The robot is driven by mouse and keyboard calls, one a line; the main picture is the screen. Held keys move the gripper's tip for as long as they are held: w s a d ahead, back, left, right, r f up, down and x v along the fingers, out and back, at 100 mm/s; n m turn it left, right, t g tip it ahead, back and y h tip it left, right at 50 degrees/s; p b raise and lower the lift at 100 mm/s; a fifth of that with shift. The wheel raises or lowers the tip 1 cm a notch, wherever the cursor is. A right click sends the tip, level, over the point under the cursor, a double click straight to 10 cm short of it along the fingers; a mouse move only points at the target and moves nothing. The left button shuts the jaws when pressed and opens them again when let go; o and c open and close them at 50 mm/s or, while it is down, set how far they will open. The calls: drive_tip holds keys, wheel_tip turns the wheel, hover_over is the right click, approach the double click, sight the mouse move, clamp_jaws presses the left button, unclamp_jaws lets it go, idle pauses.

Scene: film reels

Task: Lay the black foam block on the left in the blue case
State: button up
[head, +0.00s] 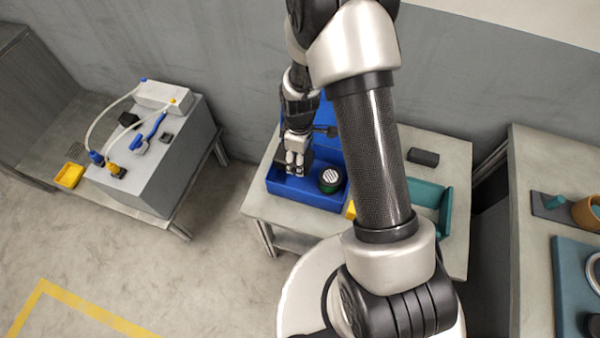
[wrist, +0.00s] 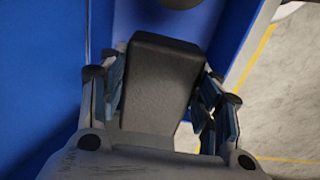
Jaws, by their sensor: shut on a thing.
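My gripper (head: 297,168) is low over the left part of the open blue case (head: 318,198). In the wrist view, my gripper (wrist: 161,92) is shut on a black foam block (wrist: 160,72), with a finger along each long side. Blue case surfaces show around the block. In the head view my gripper mostly hides the block, and I cannot tell whether it touches the case floor. A second black block (head: 423,156) lies on the table to the right of the case.
A teal tray (head: 446,212) and a partly hidden yellow object (head: 351,210) are on the same table (head: 258,202). A grey bench with hoses (head: 150,175) stands left.

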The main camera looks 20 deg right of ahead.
drive_tip(key=shift+f+b, duration=0.95)
drive_tip(key=shift+f, duration=2.95)
drive_tip(key=shift+f, duration=0.25)
drive_tip(key=o, duration=0.9)
drive_tip(key=shift+r, duration=0.15)
wheel_tip(320, 180, up, 12)
drive_tip(key=p, duration=0.4)
wheel_tip(320, 180, up, 12)
drive_tip(key=m+t, duration=0.1)
drive_tip(key=m, duration=0.1)
drive_tip(key=s+r+m+t, duration=0.3)
drive_tip(key=s+r+m, duration=0.5)
drive_tip(key=s+r, duration=1.1)
drive_tip(key=shift+s+a+r+m+t, duration=0.25)
drive_tip(key=shift+s+a+m, duration=0.2)
drive_tip(key=shift+s, duration=0.4)
